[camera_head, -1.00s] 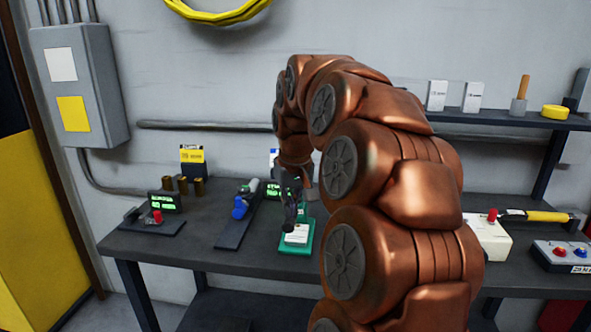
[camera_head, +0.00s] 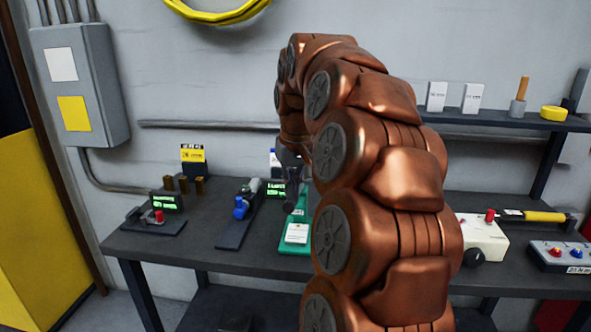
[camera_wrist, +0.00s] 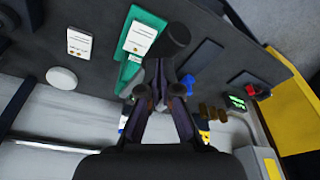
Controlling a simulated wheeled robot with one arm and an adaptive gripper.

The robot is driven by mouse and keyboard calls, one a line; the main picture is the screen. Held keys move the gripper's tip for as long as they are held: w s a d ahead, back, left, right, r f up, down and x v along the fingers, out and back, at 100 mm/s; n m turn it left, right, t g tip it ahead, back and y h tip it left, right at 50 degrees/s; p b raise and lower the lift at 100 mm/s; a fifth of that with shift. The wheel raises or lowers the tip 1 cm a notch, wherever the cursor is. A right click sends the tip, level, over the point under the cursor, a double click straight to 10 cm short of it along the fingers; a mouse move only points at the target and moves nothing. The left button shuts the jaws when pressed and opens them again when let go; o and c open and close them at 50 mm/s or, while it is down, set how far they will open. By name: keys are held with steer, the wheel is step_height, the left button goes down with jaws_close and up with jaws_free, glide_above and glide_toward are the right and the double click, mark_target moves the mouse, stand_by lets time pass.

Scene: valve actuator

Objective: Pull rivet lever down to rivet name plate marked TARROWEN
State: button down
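The rivet station with its green base (camera_head: 301,248) stands on the bench. A white name plate or card (camera_head: 297,233) lies on it, its text too small to read. In the wrist view the green base (camera_wrist: 130,68) and white card (camera_wrist: 141,37) show beside a dark lever with a round black knob (camera_wrist: 175,39). My gripper (camera_head: 291,197) is above the back part of the station, partly hidden by my arm in the head view. In the wrist view its fingers (camera_wrist: 163,88) point at the lever, close together near its shaft. Whether they grip it is unclear.
Left of the station is a dark fixture with a blue part (camera_head: 240,208), then a unit with a red knob and green display (camera_head: 166,202). To the right are a white box with a red knob (camera_head: 483,238) and a button panel (camera_head: 562,256). A shelf (camera_head: 500,118) is behind.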

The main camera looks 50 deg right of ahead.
step_height(320, 180, up, 9)
steer(key=w+d+p, duration=0.2)
steer(key=d+p, duration=0.1)
steer(key=p, duration=0.2)
stand_by(1.3)
steer(key=shift+r+p, duration=0.15)
steer(key=shift+p, duration=0.15)
steer(key=p+v, duration=0.2)
steer(key=v, duration=0.1)
steer(key=w+v, duration=0.1)
steer(key=shift+s+d+r+p, duration=0.1)
steer(key=shift+r+p, duration=0.3)
steer(key=shift+r, duration=0.05)
stand_by(0.6)
